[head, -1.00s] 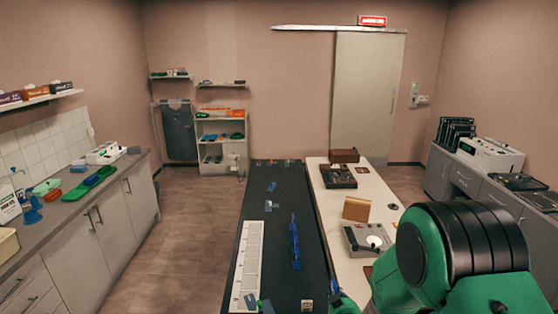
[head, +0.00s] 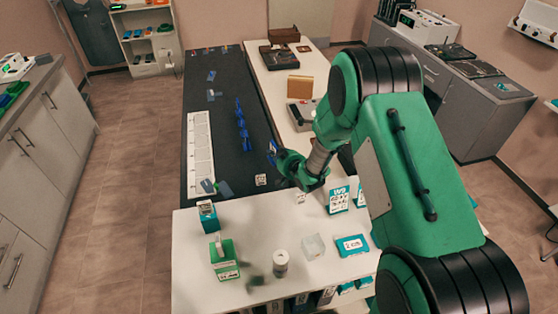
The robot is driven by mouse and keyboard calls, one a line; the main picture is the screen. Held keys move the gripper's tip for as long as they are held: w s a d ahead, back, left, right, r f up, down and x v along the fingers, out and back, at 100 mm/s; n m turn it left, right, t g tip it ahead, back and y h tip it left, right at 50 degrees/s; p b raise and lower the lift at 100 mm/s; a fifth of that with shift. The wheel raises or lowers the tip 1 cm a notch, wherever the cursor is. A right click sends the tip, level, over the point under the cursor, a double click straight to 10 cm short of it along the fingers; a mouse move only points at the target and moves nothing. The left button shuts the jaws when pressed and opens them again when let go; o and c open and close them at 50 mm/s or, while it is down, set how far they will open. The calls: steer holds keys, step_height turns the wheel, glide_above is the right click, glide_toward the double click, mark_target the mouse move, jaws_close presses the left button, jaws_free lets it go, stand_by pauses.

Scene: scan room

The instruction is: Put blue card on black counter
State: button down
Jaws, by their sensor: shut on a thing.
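The black counter (head: 222,150) is a long dark top running away from me in the middle of the head view. My gripper (head: 274,151) is over its near right edge, at the end of my green arm. It is shut on a small blue piece (head: 271,146), which looks like the blue card, mostly hidden by the fingers. I cannot tell whether the piece touches the counter. Other small blue cards lie on the counter, one near the front (head: 225,188) and one farther back (head: 211,75).
A white strip (head: 201,150) lies along the counter's left side, and a row of blue pieces (head: 241,115) stands mid-counter. A white table with a green box (head: 223,260), a white cylinder (head: 281,262) and cards is in front.

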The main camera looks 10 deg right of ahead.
steer(key=w+d+f+n+g+y+b, duration=0.1)
steer(key=w+f+n+y+b, duration=0.1)
steer(key=w+f, duration=0.3)
steer(key=shift+w+d+f+b, duration=0.25)
steer(key=shift+w+b, duration=0.35)
steer(key=shift+w, duration=0.65)
steer(key=shift+f+b, duration=1.9)
steer(key=shift+f, duration=1.4)
steer(key=shift+f+b, duration=0.35)
steer(key=shift+f, duration=0.25)
steer(key=c, duration=1.6)
jaws_free()
steer(key=shift+s+d, duration=0.1)
steer(key=shift+s, duration=0.1)
